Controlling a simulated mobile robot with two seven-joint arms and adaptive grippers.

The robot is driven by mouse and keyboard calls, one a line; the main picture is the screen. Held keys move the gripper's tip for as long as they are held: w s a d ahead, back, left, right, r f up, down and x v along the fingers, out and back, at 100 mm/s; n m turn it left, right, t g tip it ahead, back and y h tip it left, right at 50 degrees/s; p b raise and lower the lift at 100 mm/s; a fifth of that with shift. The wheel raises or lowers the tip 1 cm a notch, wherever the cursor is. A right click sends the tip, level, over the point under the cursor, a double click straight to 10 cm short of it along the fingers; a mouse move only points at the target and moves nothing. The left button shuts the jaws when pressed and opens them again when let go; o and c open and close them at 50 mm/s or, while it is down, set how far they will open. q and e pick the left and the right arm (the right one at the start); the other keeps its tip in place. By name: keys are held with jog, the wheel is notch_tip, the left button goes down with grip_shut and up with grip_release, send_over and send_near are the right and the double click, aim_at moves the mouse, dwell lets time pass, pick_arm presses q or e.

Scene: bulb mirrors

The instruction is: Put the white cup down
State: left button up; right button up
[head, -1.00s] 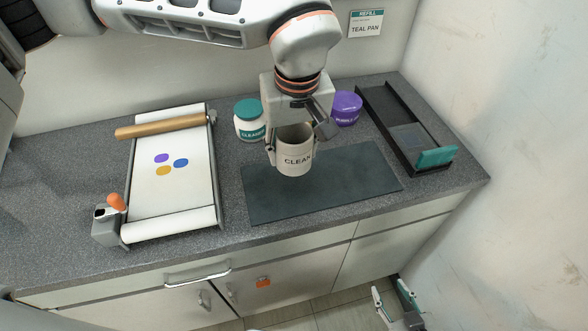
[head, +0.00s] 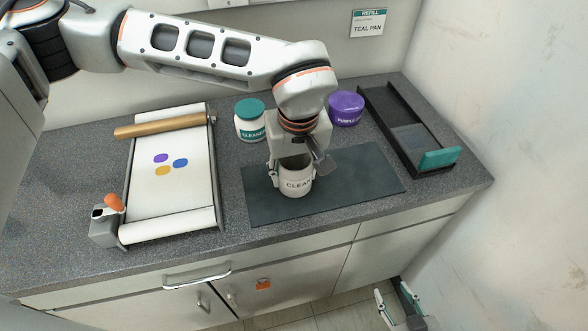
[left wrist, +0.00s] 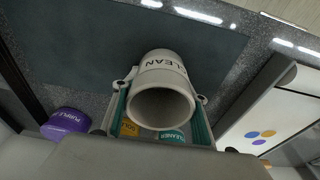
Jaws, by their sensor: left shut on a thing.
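The white cup (head: 298,185), marked CLEAN, is upright at the dark mat (head: 354,179). I cannot tell whether its base touches the mat. My left gripper (head: 292,170) comes down from above and is shut on the cup, with fingers at its sides. In the left wrist view, the cup (left wrist: 163,68) shows its open mouth between the teal pads of my left gripper (left wrist: 160,103). My right gripper (head: 396,298) hangs low at the lower right, in front of the counter, open and empty.
Behind the mat stand a teal-lidded CLEANER jar (head: 250,125) and a purple tub (head: 346,109). A black tray with a teal block (head: 440,158) lies right. A paper-roll board (head: 172,190) with coloured spots lies left. The mat's right part is clear.

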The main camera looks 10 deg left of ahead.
pick_arm(q)
jog(key=o, duration=1.4)
jog(key=r, duration=0.4)
jog(key=s+r+p, duration=0.1)
jog(key=r, duration=0.7)
jog(key=shift+s+d+r, duration=0.1)
jog(key=shift+s+d, duration=0.25)
pick_arm(e)
jog(key=shift+s+a+r, duration=0.2)
jog(key=shift+s+r, duration=0.05)
jog(key=shift+s, duration=0.1)
jog(key=shift+w+r, duration=0.15)
